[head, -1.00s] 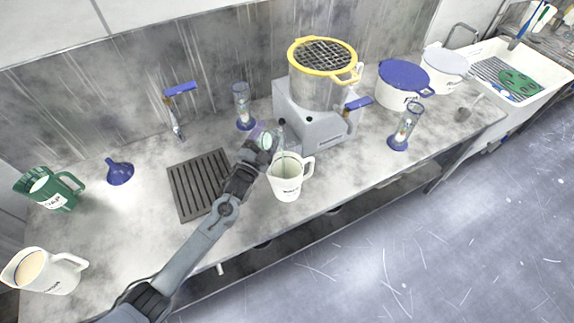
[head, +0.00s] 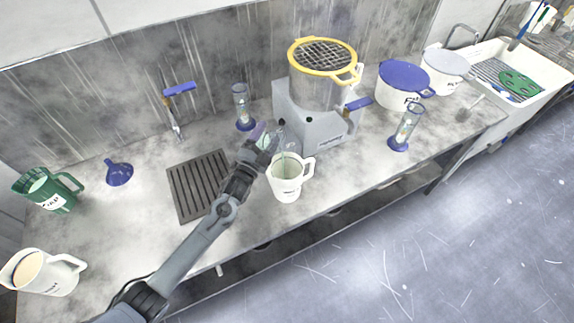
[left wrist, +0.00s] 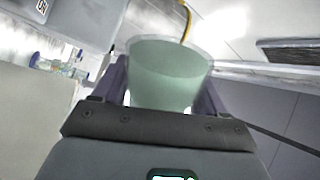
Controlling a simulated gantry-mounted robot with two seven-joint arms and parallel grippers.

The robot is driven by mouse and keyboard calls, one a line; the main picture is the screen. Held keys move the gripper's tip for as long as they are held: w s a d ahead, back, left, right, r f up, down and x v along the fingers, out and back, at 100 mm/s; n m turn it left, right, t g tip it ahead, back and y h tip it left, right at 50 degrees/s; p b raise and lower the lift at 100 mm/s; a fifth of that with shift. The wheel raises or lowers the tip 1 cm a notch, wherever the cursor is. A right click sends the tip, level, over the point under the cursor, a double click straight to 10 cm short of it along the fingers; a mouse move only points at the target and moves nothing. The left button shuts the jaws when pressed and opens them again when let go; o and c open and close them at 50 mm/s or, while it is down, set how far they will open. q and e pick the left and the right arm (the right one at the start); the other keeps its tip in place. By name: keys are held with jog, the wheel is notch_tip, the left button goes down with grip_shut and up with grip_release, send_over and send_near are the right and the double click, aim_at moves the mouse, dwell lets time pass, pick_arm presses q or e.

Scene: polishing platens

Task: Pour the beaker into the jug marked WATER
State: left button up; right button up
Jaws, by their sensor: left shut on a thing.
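My left gripper (head: 265,140) is shut on a clear beaker (left wrist: 168,75), which looks pale green in the left wrist view, between the two purple-grey fingers. In the head view the beaker is small and partly hidden by the gripper, so its tilt is hard to tell. The gripper is just behind and left of the mouth of a white jug (head: 287,182). This jug stands upright near the counter's front edge, handle to the right; its label is too blurred to read surely. My right gripper is not in view.
Another white jug (head: 62,278) with tan contents and a green jug (head: 60,203) stand at left, near a blue funnel (head: 118,172). A grey drain grate (head: 185,190) lies left of the gripper. A machine with a yellow-rimmed sieve (head: 322,95) stands behind the jug.

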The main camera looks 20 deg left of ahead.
aim_at(278, 140)
pick_arm(q)
jog(key=shift+d+r+m+h, duration=0.1)
jog(key=shift+r+m+h, duration=0.25)
jog(key=shift+m, duration=0.55)
jog(key=shift+s+d+r+m+h+p, duration=0.2)
jog(key=shift+d+r+m+h+p, duration=0.3)
jog(key=shift+m, duration=0.6)
dwell(0.4)
jog(key=shift+d+r+m+h, duration=0.15)
jog(key=shift+d+r+m, duration=0.1)
jog(key=shift+m, duration=0.3)
jog(key=shift+d+r+m+h, duration=0.1)
jog(key=shift+d+r+m, duration=0.1)
jog(key=shift+m, duration=0.35)
jog(key=shift+s+d+f+m+h+b, duration=0.15)
jog(key=shift+f+m+h+b, duration=0.1)
jog(key=shift+m, duration=0.3)
jog(key=shift+w+d+f+m+h+b, duration=0.15)
jog(key=shift+f+m+h, duration=0.1)
jog(key=shift+m, duration=0.3)
dwell(0.6)
jog(key=shift+s+d+r+m+g+h, duration=0.1)
jog(key=shift+d+r+m+g+h, duration=0.1)
jog(key=shift+m, duration=0.35)
jog(key=shift+s+d+r+m+g+h, duration=0.1)
jog(key=shift+d+r+m, duration=0.1)
jog(key=shift+m, duration=0.35)
